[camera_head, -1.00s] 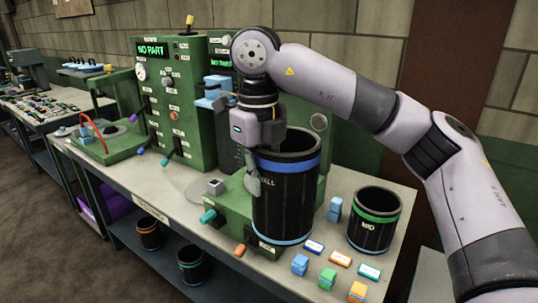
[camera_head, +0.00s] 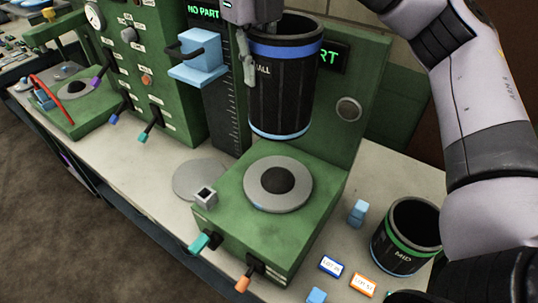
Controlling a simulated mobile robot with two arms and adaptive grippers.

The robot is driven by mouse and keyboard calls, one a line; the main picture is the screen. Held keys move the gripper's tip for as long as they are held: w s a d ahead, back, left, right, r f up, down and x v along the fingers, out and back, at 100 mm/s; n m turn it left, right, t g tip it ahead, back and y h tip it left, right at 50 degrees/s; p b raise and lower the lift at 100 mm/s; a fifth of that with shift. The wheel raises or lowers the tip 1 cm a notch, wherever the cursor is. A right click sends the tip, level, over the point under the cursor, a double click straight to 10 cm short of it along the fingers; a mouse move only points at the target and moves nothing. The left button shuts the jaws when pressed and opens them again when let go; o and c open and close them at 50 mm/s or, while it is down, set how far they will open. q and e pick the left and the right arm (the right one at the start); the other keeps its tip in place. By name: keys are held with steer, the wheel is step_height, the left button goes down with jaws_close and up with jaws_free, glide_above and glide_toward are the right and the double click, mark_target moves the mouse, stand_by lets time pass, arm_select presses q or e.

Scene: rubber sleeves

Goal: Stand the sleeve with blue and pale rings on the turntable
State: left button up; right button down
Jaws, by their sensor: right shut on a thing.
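The black sleeve (camera_head: 282,85) has a blue ring near its top and a pale blue ring at its bottom, with "ALL" readable on its side. My right gripper (camera_head: 250,50) is shut on its left wall, with one finger showing outside. The sleeve hangs upright, seemingly above the turntable (camera_head: 278,184), a grey disc with a dark hub on a green machine base (camera_head: 235,215). The turntable top is bare. My left gripper is not in view.
A sleeve marked MID with a green ring (camera_head: 405,240) stands on the bench at right. Small coloured blocks and labels lie near it. A blue bracket on a ruled post (camera_head: 203,60) stands left of the held sleeve. Teal (camera_head: 200,243) and orange levers stick out in front.

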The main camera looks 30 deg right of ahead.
glide_above(259, 136)
step_height(259, 136, down, 5)
steer(key=f, duration=0.3)
steer(key=f+p, duration=0.1)
steer(key=f, duration=0.2)
steer(key=f+p, duration=0.1)
steer(key=f, duration=0.2)
steer(key=shift+w+d+f, duration=0.1)
steer(key=shift+w+f, duration=0.05)
steer(key=shift+w, duration=0.2)
step_height(259, 136, down, 4)
steer(key=shift+w+f+p, duration=0.1)
steer(key=shift+f+p, duration=0.15)
steer(key=shift+p, duration=0.75)
steer(key=c, duration=2.2)
jaws_free()
steer(key=shift+f, duration=0.15)
steer(key=o, duration=0.5)
